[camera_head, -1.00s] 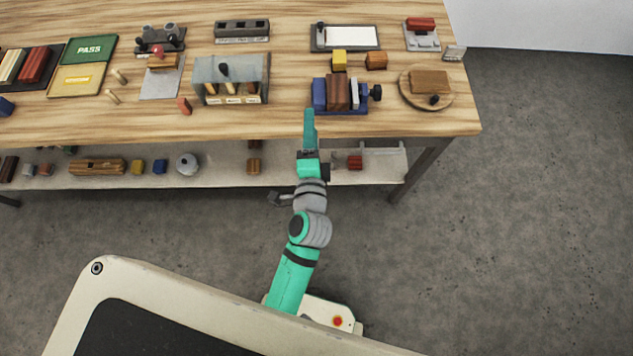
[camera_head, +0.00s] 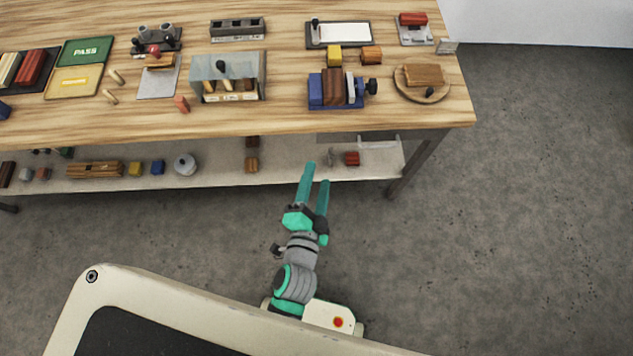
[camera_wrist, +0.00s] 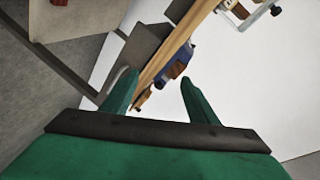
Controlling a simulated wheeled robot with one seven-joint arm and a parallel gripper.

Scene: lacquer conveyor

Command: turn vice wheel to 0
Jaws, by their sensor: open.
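The blue vice (camera_head: 316,90) stands near the front right of the wooden table, with a brown block (camera_head: 333,87) between its jaws. Its dark wheel (camera_head: 372,86) is on the vice's right side. My gripper (camera_head: 317,174) is open and empty, in front of the table's front edge and apart from the vice. In the wrist view the two green fingers of my gripper (camera_wrist: 155,90) are spread, with a blue thing (camera_wrist: 180,60), seemingly the vice, beyond them at the table edge. No number on the wheel can be read.
A round wooden board (camera_head: 421,94) with a brown block stands right of the wheel. A yellow block (camera_head: 334,56) and an orange-brown block (camera_head: 371,55) sit behind the vice. A grey holder (camera_head: 227,76) stands to the left. A lower shelf (camera_head: 215,165) runs under the table.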

